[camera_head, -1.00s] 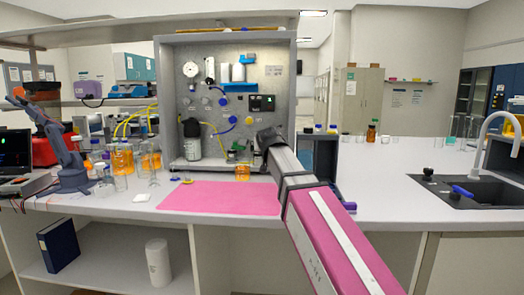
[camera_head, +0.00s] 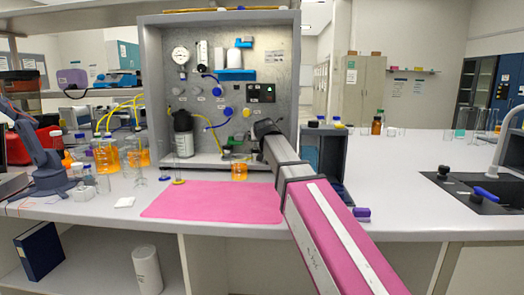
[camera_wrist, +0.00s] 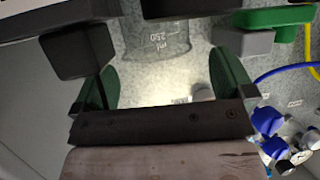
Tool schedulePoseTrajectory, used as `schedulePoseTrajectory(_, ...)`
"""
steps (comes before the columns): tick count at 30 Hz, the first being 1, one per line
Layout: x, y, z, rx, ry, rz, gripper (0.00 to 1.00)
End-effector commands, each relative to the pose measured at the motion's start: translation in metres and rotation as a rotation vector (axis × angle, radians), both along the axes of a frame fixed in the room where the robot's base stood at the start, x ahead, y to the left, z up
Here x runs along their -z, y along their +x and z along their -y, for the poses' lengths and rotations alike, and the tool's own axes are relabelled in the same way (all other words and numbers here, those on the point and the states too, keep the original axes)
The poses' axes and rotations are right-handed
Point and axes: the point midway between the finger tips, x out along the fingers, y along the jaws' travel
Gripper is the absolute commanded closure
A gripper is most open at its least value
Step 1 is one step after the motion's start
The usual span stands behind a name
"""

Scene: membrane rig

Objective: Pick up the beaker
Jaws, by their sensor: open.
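A beaker with orange liquid (camera_head: 239,171) stands at the foot of the metal rig, just behind the pink mat. In the wrist view a clear beaker with a 250 ml marking (camera_wrist: 165,38) shows at the top, between and beyond my fingers. Its upper part in that picture is cut off by dark parts. My gripper (camera_wrist: 162,72) is open, with green pads on both sides and a gap between them. In the head view my dark wrist (camera_head: 264,130) is up and to the right of the beaker; my fingers are hard to make out there.
The rig panel (camera_head: 215,60) carries gauges, valves and tubes close to my arm. A dark bottle (camera_head: 183,135) stands left of the beaker. The pink mat (camera_head: 212,202) is bare. Glassware with orange liquid (camera_head: 107,155) crowds the left. The right counter (camera_head: 400,165) has free room.

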Motion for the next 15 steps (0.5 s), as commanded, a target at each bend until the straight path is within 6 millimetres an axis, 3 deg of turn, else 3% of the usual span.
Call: schedulePoseTrajectory(15,0.019,0.049,-0.003,-0.001,0.000,0.000,0.00)
